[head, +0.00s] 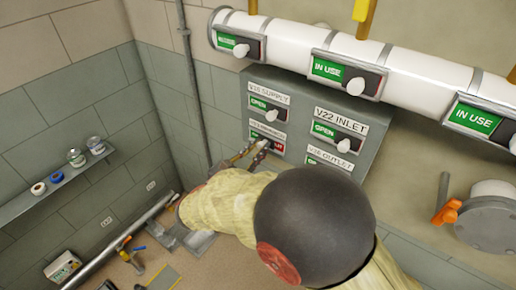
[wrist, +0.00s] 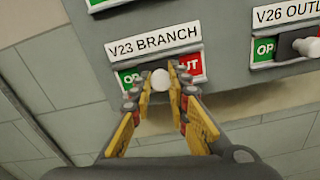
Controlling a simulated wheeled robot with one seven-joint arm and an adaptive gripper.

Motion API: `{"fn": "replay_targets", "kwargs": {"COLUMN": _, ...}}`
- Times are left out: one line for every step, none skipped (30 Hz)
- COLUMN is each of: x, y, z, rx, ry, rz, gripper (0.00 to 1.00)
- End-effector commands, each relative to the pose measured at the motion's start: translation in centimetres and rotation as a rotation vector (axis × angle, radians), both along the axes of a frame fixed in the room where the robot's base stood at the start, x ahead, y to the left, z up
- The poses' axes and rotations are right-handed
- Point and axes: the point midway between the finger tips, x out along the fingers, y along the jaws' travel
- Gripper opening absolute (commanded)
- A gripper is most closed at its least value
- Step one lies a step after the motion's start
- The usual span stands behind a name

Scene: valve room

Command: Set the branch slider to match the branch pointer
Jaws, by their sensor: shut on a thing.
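The branch slider's plate, labelled V23 BRANCH (wrist: 154,40), is in the wrist view, with green on its left and red on its right. Its round white knob (wrist: 160,79) stands near the middle of the plate. My gripper (wrist: 157,84) is shut on the knob, with one finger on each side. In the head view my gripper (head: 252,152) reaches the lower left slider of the grey panel (head: 300,82), and my arm hides part of this area. The red end of the branch plate (head: 277,147) shows there. I cannot make out a branch pointer in either view.
The V15 SUPPLY slider (head: 270,113) is above and the V22 INLET slider (head: 340,142) is at the right. The V26 outlet slider (wrist: 305,46) is close on the right. A white pipe (head: 290,45) with IN USE sliders runs above. A shelf (head: 55,185) is on the left wall.

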Motion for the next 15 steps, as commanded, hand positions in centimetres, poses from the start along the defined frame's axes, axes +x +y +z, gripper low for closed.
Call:
{"fn": "replay_targets", "kwargs": {"x": 0.0, "y": 0.0, "z": 0.1, "rx": -0.001, "ry": -0.001, "rz": 0.0, "gripper": 0.0}}
{"fn": "replay_targets", "kwargs": {"x": 0.0, "y": 0.0, "z": 0.1, "rx": -0.001, "ry": -0.001, "rz": 0.0, "gripper": 0.0}}
{"fn": "replay_targets", "kwargs": {"x": 0.1, "y": 0.1, "z": 0.1, "rx": -0.001, "ry": -0.001, "rz": 0.0, "gripper": 0.0}}
{"fn": "replay_targets", "kwargs": {"x": 0.2, "y": 0.2, "z": 0.1, "rx": -0.001, "ry": -0.001, "rz": 0.0, "gripper": 0.0}}
{"fn": "replay_targets", "kwargs": {"x": 0.3, "y": 0.4, "z": 0.1, "rx": -0.001, "ry": 0.0, "rz": 0.0, "gripper": 0.0}}
{"fn": "replay_targets", "kwargs": {"x": 0.5, "y": 0.6, "z": 0.1, "rx": -0.001, "ry": 0.0, "rz": 0.0, "gripper": 0.0}}
{"fn": "replay_targets", "kwargs": {"x": 0.7, "y": 0.9, "z": 0.2, "rx": -0.001, "ry": -0.001, "rz": 0.0, "gripper": 0.0}}
{"fn": "replay_targets", "kwargs": {"x": 0.9, "y": 1.1, "z": 0.2, "rx": -0.002, "ry": 0.0, "rz": 0.001, "gripper": 0.0}}
{"fn": "replay_targets", "kwargs": {"x": 1.1, "y": 1.5, "z": 0.2, "rx": -0.002, "ry": 0.0, "rz": 0.001, "gripper": 0.0}}
{"fn": "replay_targets", "kwargs": {"x": 1.4, "y": 1.8, "z": 0.2, "rx": -0.002, "ry": 0.0, "rz": 0.001, "gripper": 0.0}}
{"fn": "replay_targets", "kwargs": {"x": 1.6, "y": 2.0, "z": 0.2, "rx": -0.001, "ry": -0.001, "rz": 0.001, "gripper": 0.0}}
{"fn": "replay_targets", "kwargs": {"x": 1.8, "y": 2.3, "z": 0.2, "rx": -0.002, "ry": 0.0, "rz": 0.001, "gripper": 0.0}}
{"fn": "replay_targets", "kwargs": {"x": 1.9, "y": 2.5, "z": 0.2, "rx": -0.001, "ry": -0.001, "rz": 0.001, "gripper": 0.0}}
{"fn": "replay_targets", "kwargs": {"x": 2.0, "y": 2.7, "z": 0.2, "rx": 0.0, "ry": -0.002, "rz": 0.001, "gripper": 0.0}}
{"fn": "replay_targets", "kwargs": {"x": 2.1, "y": 2.8, "z": 0.2, "rx": 0.0, "ry": -0.002, "rz": 0.001, "gripper": 0.0}}
